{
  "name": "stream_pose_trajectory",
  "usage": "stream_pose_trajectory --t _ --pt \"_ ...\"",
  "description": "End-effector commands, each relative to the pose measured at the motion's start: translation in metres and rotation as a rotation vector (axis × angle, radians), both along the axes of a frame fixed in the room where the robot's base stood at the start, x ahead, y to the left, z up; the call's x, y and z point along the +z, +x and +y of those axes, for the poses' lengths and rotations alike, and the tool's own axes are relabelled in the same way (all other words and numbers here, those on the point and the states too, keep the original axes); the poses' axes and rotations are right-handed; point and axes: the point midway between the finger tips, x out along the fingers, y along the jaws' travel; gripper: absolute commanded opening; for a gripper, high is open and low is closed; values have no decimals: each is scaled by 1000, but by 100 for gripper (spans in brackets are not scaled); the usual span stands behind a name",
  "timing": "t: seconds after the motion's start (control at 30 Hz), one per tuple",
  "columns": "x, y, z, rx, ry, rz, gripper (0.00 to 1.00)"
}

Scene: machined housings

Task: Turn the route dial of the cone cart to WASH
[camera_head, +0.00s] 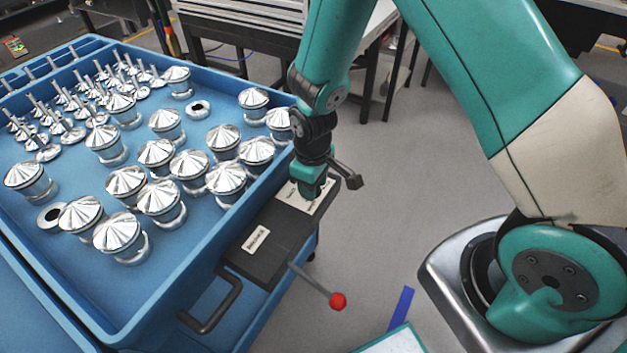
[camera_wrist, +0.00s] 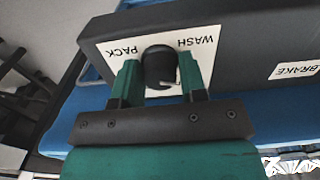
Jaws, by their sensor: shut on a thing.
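The cone cart (camera_head: 160,277) is a blue tray cart on the left in the head view. Its route dial is a black knob (camera_wrist: 159,67) on a white plate (camera_wrist: 107,45) in the wrist view. The plate reads PACK on the left and WASH on the right, both upside down. A pale mark on the knob shows near its lower edge; I cannot tell which label it selects. My gripper (camera_wrist: 159,75) is shut on the knob, one finger at each side. In the head view my gripper (camera_head: 312,185) is over the plate and hides the knob.
A red-tipped brake lever (camera_head: 338,300) sticks out from the dark panel (camera_head: 262,262), beside the BRAKE label (camera_wrist: 296,70). A black handle (camera_head: 215,312) is at the cart's near end. Several shiny metal cones (camera_head: 160,202) stand in the tray.

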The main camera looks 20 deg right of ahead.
Motion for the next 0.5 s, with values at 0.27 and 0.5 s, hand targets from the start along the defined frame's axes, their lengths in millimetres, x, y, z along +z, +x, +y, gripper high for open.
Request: stream_pose_trajectory --t 0.27,0.5 --pt "1 2 -1 211 -3 -5 15" --pt "1 2 -2 329 -4 -4 15"
